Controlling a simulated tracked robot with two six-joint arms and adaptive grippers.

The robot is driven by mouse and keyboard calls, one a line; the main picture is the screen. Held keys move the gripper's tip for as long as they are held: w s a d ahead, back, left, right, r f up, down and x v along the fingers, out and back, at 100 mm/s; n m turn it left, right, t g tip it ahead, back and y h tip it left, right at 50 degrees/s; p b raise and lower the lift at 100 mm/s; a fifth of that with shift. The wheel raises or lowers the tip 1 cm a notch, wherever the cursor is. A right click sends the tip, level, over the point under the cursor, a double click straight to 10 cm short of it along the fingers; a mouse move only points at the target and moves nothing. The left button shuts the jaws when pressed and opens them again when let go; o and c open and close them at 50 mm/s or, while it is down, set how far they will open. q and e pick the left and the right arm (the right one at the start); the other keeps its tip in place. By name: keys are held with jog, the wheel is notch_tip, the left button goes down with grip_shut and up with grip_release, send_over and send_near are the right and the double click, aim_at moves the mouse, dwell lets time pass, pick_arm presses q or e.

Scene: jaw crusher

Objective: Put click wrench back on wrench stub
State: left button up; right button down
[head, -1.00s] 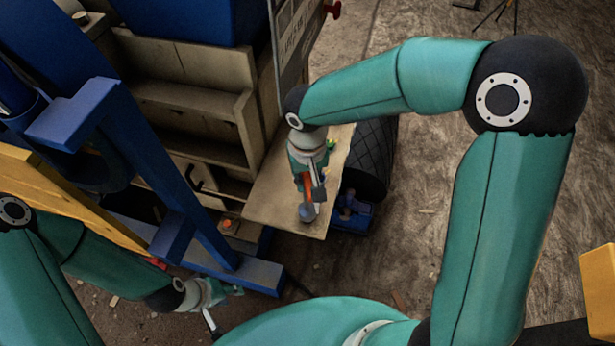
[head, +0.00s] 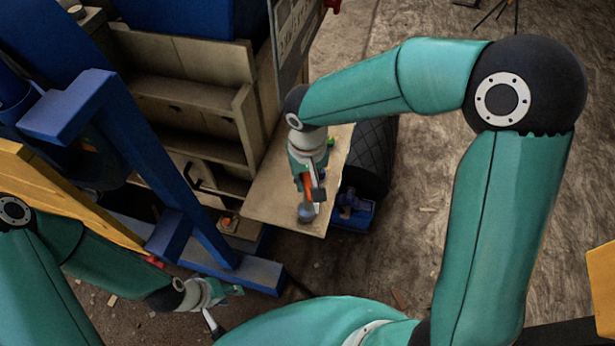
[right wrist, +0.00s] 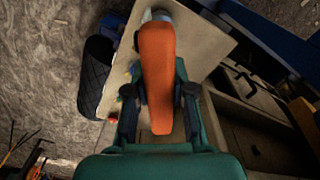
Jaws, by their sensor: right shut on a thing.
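The click wrench shows in the right wrist view as a long orange handle (right wrist: 157,70) with a rounded grey-blue end at the top. In the head view, a bit of its orange (head: 307,183) shows over a wooden board (head: 270,200), with the grey-blue end below it. My right gripper (head: 309,178) is shut on the wrench, one dark finger on each side of the handle in the right wrist view. I cannot tell whether the wrench touches the board. I cannot make out the wrench stub. My left gripper (head: 220,303) is low at the left, away from the wrench; its jaws are unclear.
A machine with blue beams (head: 150,165), a yellow beam (head: 70,190) and beige shelves (head: 185,90) fills the left. A dark padded roll (head: 372,160) and a small blue item (head: 352,212) sit right of the board. Bare ground lies further right.

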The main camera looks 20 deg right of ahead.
jog(key=shift+f+b, duration=0.35)
jog(key=shift+f, duration=0.1)
jog(key=c, duration=0.9)
grip_release()
